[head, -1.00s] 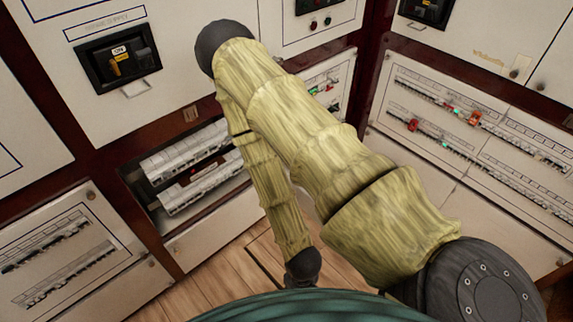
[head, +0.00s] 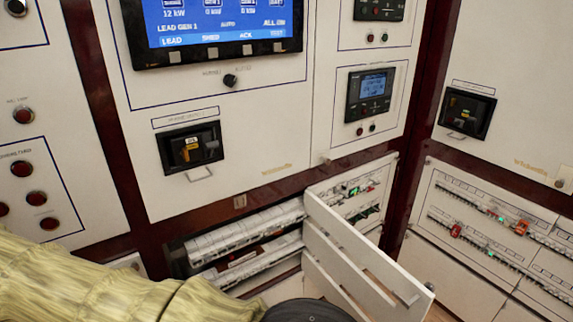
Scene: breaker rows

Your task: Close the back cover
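The open cover (head: 340,257) is a white panel with long slots in the head view. It stands out from the cabinet beside the right edge of a breaker bay and points toward the lower right. The uncovered bay (head: 250,246) shows rows of white breakers at the lower middle. Which panel the task calls the back cover is not labelled. My arm, wrapped in yellowish sleeve, crosses the lower left, apart from the cover in the picture. My gripper is out of view, so its state does not show.
A blue display (head: 219,20) and a black switch (head: 191,148) with a handle sit above the bay. To the right, another covered breaker panel (head: 490,225) is on the angled cabinet wall. A little wooden floor shows at the bottom right.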

